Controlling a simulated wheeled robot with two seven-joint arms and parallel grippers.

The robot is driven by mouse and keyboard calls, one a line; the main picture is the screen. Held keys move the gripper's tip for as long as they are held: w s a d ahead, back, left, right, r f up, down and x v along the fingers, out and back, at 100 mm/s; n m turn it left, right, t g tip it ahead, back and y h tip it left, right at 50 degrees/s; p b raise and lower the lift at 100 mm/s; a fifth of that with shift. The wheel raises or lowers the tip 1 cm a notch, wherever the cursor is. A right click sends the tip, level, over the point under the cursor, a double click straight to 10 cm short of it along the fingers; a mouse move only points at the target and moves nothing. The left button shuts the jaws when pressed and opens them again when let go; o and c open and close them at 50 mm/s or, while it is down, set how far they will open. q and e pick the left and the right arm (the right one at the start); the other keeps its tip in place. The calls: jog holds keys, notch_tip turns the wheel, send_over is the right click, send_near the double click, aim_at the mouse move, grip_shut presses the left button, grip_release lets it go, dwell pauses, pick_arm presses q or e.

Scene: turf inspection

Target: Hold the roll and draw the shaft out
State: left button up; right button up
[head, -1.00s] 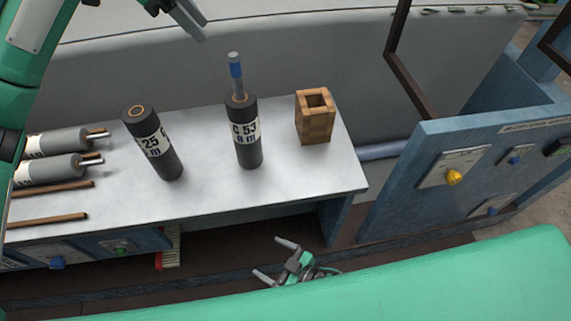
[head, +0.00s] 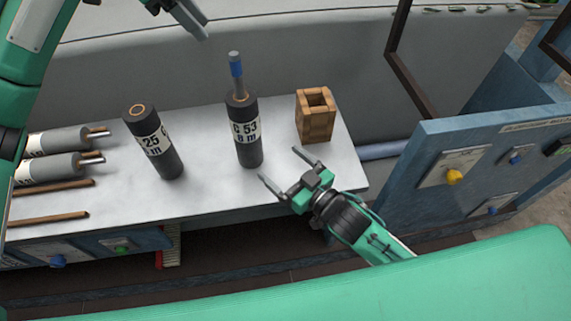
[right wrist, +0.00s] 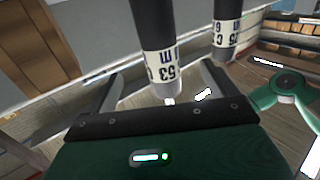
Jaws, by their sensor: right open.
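The dark roll (head: 246,135) with a white "C 53" label stands upright on the white bench (head: 215,190). Its grey shaft with a blue band (head: 236,70) sticks up from the top. My right gripper (head: 280,165) is open and empty at the bench's front edge, in front and to the right of the roll. In the right wrist view the roll (right wrist: 158,50) shows between the open fingers, apart from them; its shaft is out of view. My left gripper (head: 195,22) hangs at the top edge, behind and above the bench, partly cut off; its opening is unclear.
A second dark roll (head: 155,145) labelled "25" stands to the left. Grey cylinders with metal shafts (head: 60,142) and brown rods (head: 60,188) lie further left. An open wooden box (head: 315,122) stands at the back right. A blue control panel (head: 450,170) stands right.

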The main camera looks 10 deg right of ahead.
jog(key=x, duration=1.3)
jog(key=shift+w+a, duration=0.1)
jog(key=shift+w, duration=0.35)
jog(key=shift+c, duration=0.2)
jog(key=c, duration=1.4)
pick_arm(q)
jog(key=shift+o, duration=1)
pick_arm(e)
jog(key=shift+c, duration=0.5)
pick_arm(q)
jog(key=n+y, duration=0.2)
jog(key=y, duration=0.2)
send_over(238, 72)
jog(key=a, duration=0.1)
jog(key=shift+w+f, duration=0.1)
jog(key=shift+w, duration=0.35)
jog(key=shift+w+d+n+y, duration=0.1)
jog(key=shift+d+n+y, duration=0.35)
jog(key=shift+y, duration=0.35)
notch_tip(238, 72, down, 12)
jog(key=shift+r, duration=0.1)
